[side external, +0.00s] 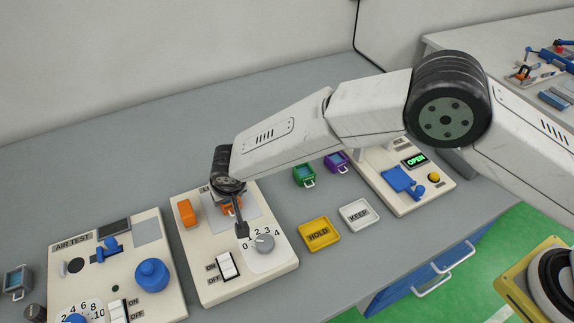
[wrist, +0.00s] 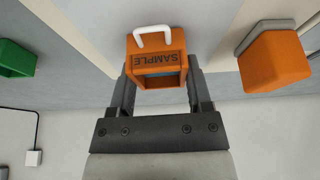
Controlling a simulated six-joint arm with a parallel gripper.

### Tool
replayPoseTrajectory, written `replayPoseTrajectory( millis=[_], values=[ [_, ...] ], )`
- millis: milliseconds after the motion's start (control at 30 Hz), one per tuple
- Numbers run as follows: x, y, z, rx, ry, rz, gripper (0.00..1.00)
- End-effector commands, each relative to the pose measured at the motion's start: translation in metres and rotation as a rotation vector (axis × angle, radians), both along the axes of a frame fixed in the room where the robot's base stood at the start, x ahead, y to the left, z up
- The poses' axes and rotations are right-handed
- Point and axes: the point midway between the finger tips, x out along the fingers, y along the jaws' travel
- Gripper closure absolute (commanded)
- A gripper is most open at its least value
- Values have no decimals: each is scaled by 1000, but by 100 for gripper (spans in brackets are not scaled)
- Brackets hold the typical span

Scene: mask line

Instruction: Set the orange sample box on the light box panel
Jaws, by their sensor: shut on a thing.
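The orange sample box (side external: 231,209), with a white handle, is partly hidden by my gripper (side external: 236,212) in the side view. In the wrist view the sample box (wrist: 157,62) sits between the two dark fingers of my gripper (wrist: 158,88), its SAMPLE label upside down. My gripper is shut on it. The box is over the pale grey light box panel (side external: 250,207), on the cream unit with a dial. Whether its underside touches the panel is hidden.
An orange block (side external: 186,213) stands left of the panel and shows in the wrist view (wrist: 274,60). A dial (side external: 264,243) and a switch (side external: 227,264) are in front. Yellow HOLD (side external: 319,234) and white KEEP (side external: 359,215) trays, green (side external: 304,175) and purple (side external: 337,162) boxes lie right.

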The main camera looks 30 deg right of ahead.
Motion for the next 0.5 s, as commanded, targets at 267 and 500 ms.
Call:
replayPoseTrajectory(
  millis=[267,500],
  values=[
    [0,0,-3,0,0,0,1],
    [0,0,-2,0,0,0,1]
  ],
)
